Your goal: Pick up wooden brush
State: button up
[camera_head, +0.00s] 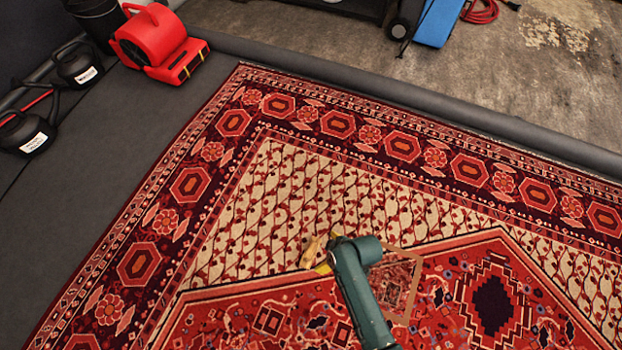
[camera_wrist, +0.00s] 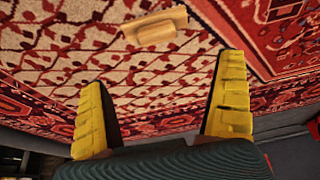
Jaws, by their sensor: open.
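The wooden brush (camera_head: 312,250) is a light tan block lying on the cream, vine-patterned part of the large red rug. In the wrist view the brush (camera_wrist: 155,27) lies near the top of the picture, beyond my fingertips and roughly across the gap between them. My gripper (camera_wrist: 162,78) has two yellow ribbed fingers, spread wide with nothing between them. In the head view my green arm comes up from the bottom, and a bit of yellow finger of my gripper (camera_head: 323,267) shows just below the brush. The arm hides most of the gripper there.
A thin tan rectangular outline (camera_head: 417,280) shows on the rug right of my arm. A red blower (camera_head: 158,43) and black jugs (camera_head: 27,133) stand at the upper left. A grey raised edge (camera_head: 420,97) runs behind the rug. The rug around the brush is clear.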

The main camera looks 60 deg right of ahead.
aim_at(311, 250)
jog(key=b+x, duration=0.2)
jog(key=x, duration=0.3)
jog(key=b+x, duration=0.3)
jog(key=x, duration=0.2)
jog(key=shift+w+f+b, duration=0.1)
jog(key=shift+w+b, duration=0.2)
jog(key=shift+w, duration=0.05)
jog(key=b+x, duration=0.2)
jog(key=x, duration=0.1)
jog(key=b+x, duration=0.2)
jog(key=shift+s+d, duration=0.15)
jog(key=shift+d, duration=0.15)
jog(key=shift+f, duration=0.2)
jog(key=shift+r, duration=0.15)
jog(key=c, duration=1.2)
notch_tip(311, 250, up, 10)
jog(key=p, duration=0.6)
jog(key=shift+c, duration=0.2)
